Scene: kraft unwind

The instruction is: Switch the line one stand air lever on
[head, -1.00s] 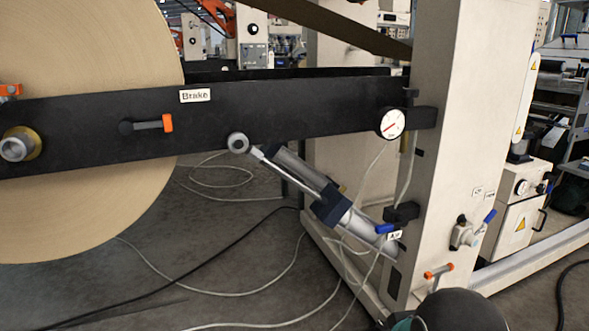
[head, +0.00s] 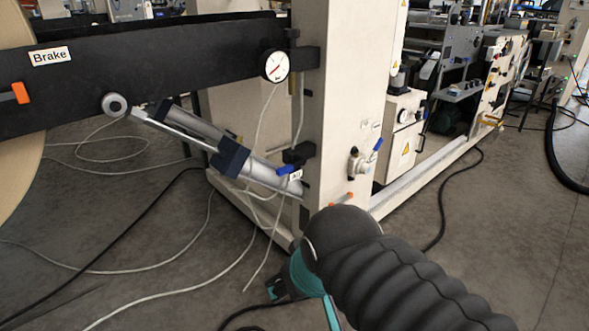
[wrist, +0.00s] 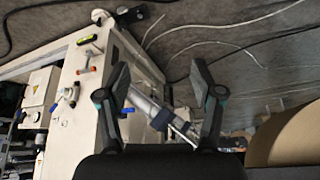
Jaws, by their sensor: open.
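A blue lever (head: 288,169) with a small white tag, which seems to read "Air", sits at the lower end of the grey cylinder beside the pale stand column (head: 345,80). A second blue-handled lever (head: 377,146) is on a valve at the column's right face. Small labels there are too small to read. My gripper (wrist: 160,75) is open and empty in the wrist view, its two fingers apart with the cylinder (wrist: 150,108) visible beyond them. In the head view the gripper is low in front of the column, mostly hidden by my arm, and apart from both levers.
A black beam marked "Brake" (head: 51,56) carries an orange handle (head: 20,92) and a gauge (head: 274,66). A large kraft roll (head: 18,170) stands at the left edge. Hoses and cables lie over the floor (head: 130,265). Floor at the right is mostly clear.

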